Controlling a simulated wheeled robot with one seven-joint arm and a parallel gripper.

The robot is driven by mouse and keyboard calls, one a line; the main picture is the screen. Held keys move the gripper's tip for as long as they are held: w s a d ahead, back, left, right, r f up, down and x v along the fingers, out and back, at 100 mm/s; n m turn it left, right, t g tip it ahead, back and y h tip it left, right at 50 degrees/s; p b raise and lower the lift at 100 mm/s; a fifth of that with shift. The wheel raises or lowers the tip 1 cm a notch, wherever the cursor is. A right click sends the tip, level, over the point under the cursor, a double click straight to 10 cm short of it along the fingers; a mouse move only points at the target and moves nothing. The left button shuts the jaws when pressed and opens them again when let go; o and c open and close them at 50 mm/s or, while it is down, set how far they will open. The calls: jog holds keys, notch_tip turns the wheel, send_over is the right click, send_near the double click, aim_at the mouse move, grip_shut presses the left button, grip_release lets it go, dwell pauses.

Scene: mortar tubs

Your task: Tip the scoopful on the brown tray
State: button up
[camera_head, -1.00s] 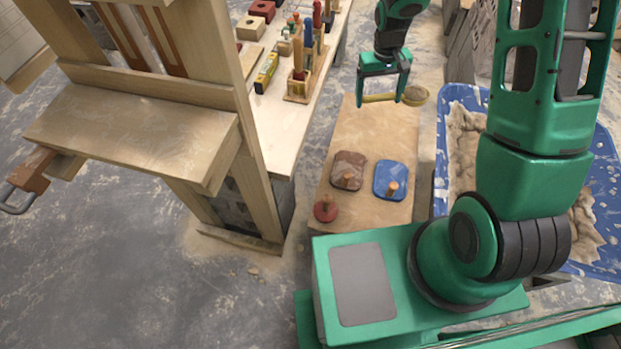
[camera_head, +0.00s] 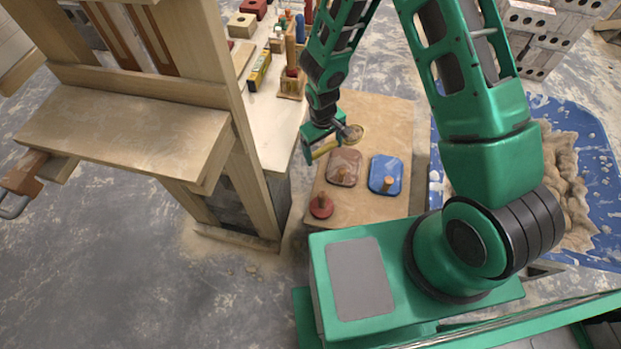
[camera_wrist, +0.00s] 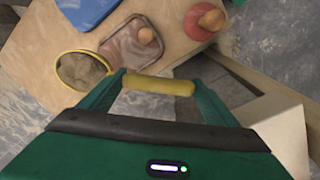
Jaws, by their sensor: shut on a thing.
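My gripper (camera_head: 327,144) is shut on the yellow handle (camera_wrist: 160,85) of a scoop. The round scoop bowl (camera_wrist: 82,70) has a yellow rim and holds grey-brown mortar; it also shows in the head view (camera_head: 353,134). The bowl looks about level. The brown tray (camera_head: 345,160) is a rounded square with a wooden knob, lying on a wooden board. In the head view the bowl appears just beyond the tray's far edge. In the wrist view the brown tray (camera_wrist: 122,48) lies just beside the bowl. The height gap cannot be told exactly.
The blue tray (camera_head: 386,165) lies right of the brown tray, and a red round piece (camera_head: 321,212) nearer me. The wooden board (camera_head: 385,112) is clear at its far end. A workbench (camera_head: 265,130) with tools stands left.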

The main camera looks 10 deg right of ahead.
jog(key=s+a+f+n, duration=0.2)
jog(key=s+a+f, duration=0.3)
jog(key=s+f, duration=0.15)
jog(key=w+d+r+g+y, duration=0.8)
jog(key=d+r+y, duration=0.1)
jog(key=d+y, duration=0.1)
jog(key=shift+w+d+n+y, duration=0.3)
jog(key=shift+d+y, duration=0.1)
jog(key=shift+d, duration=0.25)
dwell(0.4)
jog(key=shift+r, duration=0.1)
dwell(0.9)
jog(key=shift+r, duration=0.5)
jog(key=shift+a, duration=0.15)
dwell(0.3)
